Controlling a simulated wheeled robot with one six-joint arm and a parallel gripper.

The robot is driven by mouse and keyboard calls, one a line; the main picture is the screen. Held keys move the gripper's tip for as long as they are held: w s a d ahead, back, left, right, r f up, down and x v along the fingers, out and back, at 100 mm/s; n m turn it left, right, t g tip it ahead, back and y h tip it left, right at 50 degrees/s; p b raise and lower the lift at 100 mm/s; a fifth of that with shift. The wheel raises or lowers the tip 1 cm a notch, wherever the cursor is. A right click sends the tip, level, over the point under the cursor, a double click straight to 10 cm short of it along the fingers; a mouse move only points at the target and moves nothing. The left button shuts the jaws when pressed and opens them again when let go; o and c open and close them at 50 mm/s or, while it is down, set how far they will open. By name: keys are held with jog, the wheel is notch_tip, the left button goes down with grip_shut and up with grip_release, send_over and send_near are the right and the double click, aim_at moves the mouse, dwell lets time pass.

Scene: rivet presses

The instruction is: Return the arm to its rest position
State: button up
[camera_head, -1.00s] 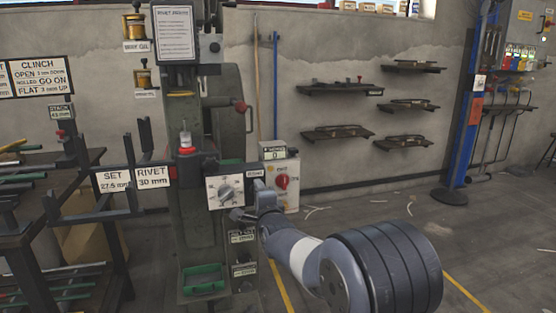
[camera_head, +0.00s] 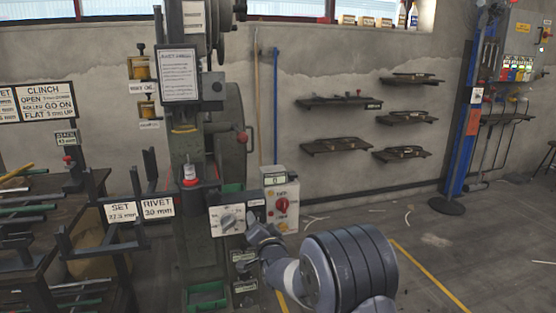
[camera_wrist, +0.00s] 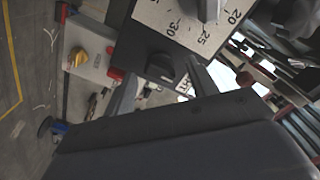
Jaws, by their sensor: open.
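My arm reaches in from the lower right of the head view, with its thick dark grey joint nearest the camera. My gripper (camera_head: 252,229) is just right of and below the press's dial box (camera_head: 227,219), close to it; whether they touch cannot be told. In the wrist view my open gripper (camera_wrist: 163,86) has its two dark fingers apart, with nothing seen held between them. The dial plate (camera_wrist: 185,22), with numbers and a dark knob, is just beyond the fingers. My gripper's dark body fills the lower middle of that view.
The green rivet press (camera_head: 190,150) stands behind the dial. A white control box (camera_head: 282,205) with a red knob is just right of my gripper. A rack with SET and RIVET signs (camera_head: 140,211) is at left. Open floor (camera_head: 440,240) lies at right.

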jog(key=n+p, duration=0.3)
jog(key=p, duration=0.1)
jog(key=n+p, duration=0.3)
jog(key=p, duration=0.2)
jog(key=shift+r+n, duration=0.2)
jog(key=shift+n, duration=0.1)
jog(key=shift+f+n+p, duration=0.1)
jog(key=shift+n+p, duration=0.5)
jog(key=shift+p, duration=0.3)
jog(key=shift+f, duration=0.1)
